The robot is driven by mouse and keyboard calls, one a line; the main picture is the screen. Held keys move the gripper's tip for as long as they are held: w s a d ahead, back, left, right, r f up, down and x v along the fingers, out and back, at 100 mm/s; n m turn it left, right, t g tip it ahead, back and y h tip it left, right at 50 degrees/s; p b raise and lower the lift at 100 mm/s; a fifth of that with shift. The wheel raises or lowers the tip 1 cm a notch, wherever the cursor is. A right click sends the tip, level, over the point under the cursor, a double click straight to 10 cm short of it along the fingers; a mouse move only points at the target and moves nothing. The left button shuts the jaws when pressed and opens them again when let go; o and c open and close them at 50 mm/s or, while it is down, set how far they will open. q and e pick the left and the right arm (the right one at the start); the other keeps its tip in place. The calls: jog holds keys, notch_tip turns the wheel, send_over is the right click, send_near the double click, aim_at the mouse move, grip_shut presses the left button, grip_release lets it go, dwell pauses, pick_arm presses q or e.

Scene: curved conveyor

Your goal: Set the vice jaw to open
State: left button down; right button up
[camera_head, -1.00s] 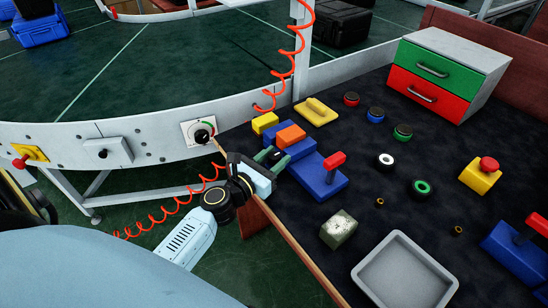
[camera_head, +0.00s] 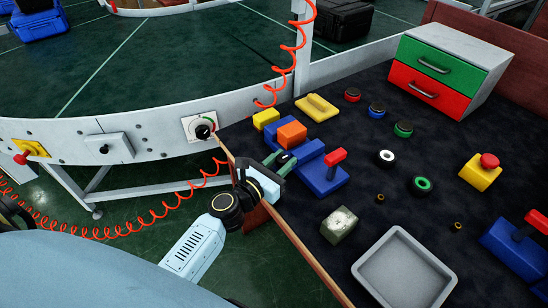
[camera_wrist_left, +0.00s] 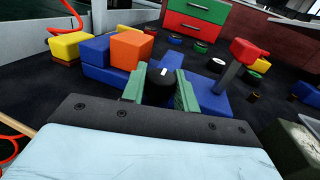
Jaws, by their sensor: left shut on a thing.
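The blue vice (camera_head: 324,181) stands on the dark table near its left edge, with a red-topped lever (camera_head: 335,159) on its right part. An orange block (camera_head: 291,133) sits on its blue left part; both also show in the wrist view, the orange block (camera_wrist_left: 131,49) at upper left. My left gripper (camera_head: 280,163) is at the vice's near side. In the wrist view, its green fingers (camera_wrist_left: 160,90) are shut on a black knob (camera_wrist_left: 160,87) with a white mark. The knob's lower part is hidden. My right gripper is not in view.
A yellow block (camera_head: 265,118) and a yellow handled piece (camera_head: 317,108) lie behind the vice. A grey tray (camera_head: 366,272) and a worn block (camera_head: 338,225) are in front. A drawer box (camera_head: 448,65) stands at the back. A red coiled cable (camera_head: 160,213) hangs left of the table.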

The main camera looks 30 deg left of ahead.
pick_arm(q)
jog(key=c, duration=1.2)
grip_release()
jog(key=shift+s+d, duration=0.15)
jog(key=shift+d, duration=0.2)
jog(key=shift+o, duration=0.7)
jog(key=shift+a, duration=0.1)
jog(key=v, duration=0.6)
jog(key=shift+s+a+f, duration=0.1)
jog(key=shift+s+f, duration=0.05)
jog(key=shift+s, duration=0.1)
jog(key=b+v, duration=0.1)
jog(key=v, duration=0.6)
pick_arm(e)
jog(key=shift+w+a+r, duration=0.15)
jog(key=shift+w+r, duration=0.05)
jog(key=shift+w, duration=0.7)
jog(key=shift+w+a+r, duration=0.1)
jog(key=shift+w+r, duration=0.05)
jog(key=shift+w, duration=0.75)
pick_arm(q)
jog(key=shift+r, duration=0.2)
